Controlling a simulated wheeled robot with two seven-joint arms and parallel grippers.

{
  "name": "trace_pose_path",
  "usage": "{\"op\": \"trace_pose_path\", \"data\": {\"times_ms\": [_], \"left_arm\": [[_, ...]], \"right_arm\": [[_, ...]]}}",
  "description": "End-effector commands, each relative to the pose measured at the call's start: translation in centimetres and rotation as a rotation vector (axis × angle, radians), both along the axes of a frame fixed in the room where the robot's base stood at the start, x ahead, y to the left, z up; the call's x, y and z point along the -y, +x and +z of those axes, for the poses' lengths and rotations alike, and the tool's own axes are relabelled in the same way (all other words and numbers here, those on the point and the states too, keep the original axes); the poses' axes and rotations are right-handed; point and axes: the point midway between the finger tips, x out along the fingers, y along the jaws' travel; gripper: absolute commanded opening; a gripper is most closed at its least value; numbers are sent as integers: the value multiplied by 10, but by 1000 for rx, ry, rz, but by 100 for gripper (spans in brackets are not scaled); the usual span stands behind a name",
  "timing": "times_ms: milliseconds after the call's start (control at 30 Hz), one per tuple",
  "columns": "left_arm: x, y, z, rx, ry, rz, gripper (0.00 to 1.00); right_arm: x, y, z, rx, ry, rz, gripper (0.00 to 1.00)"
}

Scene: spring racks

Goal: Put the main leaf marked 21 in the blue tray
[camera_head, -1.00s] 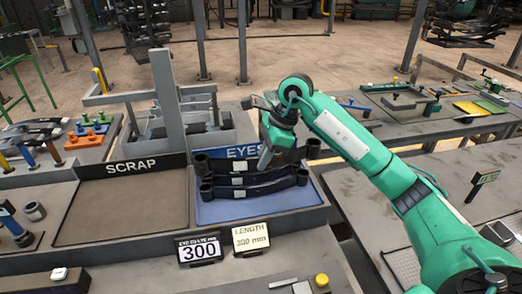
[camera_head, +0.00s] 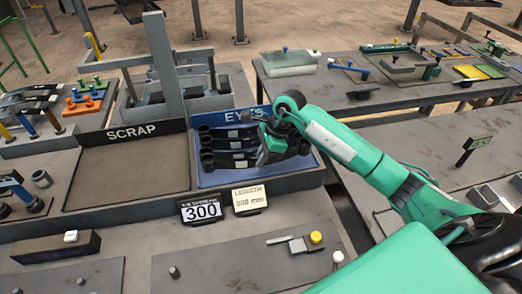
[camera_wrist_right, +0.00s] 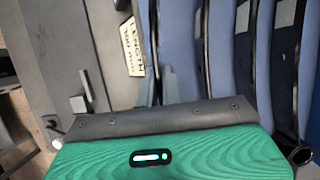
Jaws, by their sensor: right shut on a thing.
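The blue tray (camera_head: 215,180), labelled EYES, stands at the centre of the head view. Several dark leaves with rolled eyes (camera_head: 213,163) lie across it, with small pale tags too small to read, so I cannot tell which is marked 21. My right gripper (camera_head: 268,150) is over the tray's right part, low among the leaves. In the right wrist view its fingers (camera_wrist_right: 160,88) are close together on a thin dark strip, apparently a leaf, with the blue tray floor (camera_wrist_right: 218,60) and other leaves to the right. My left gripper is not in view.
The SCRAP tray (camera_head: 125,175) lies left of the blue tray and looks empty. Two signs, a 300 display (camera_head: 201,209) and a LENGTH card (camera_head: 249,198), stand at the front edge. A grey upright fixture (camera_head: 165,75) rises behind. A lower bench holds small fittings.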

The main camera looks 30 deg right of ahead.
Motion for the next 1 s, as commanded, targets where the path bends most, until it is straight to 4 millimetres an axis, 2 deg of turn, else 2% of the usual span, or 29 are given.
{"op": "trace_pose_path", "data": {"times_ms": [200,600,633,700,1000], "left_arm": [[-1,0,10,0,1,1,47],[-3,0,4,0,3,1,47],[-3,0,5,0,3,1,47],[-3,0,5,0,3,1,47],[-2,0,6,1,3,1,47]], "right_arm": [[0,1,-22,3,2,-1,0],[0,1,-27,5,2,-1,0],[0,0,-29,0,0,0,13],[0,0,-28,-1,0,0,27],[0,0,-28,-1,0,0,29]]}}
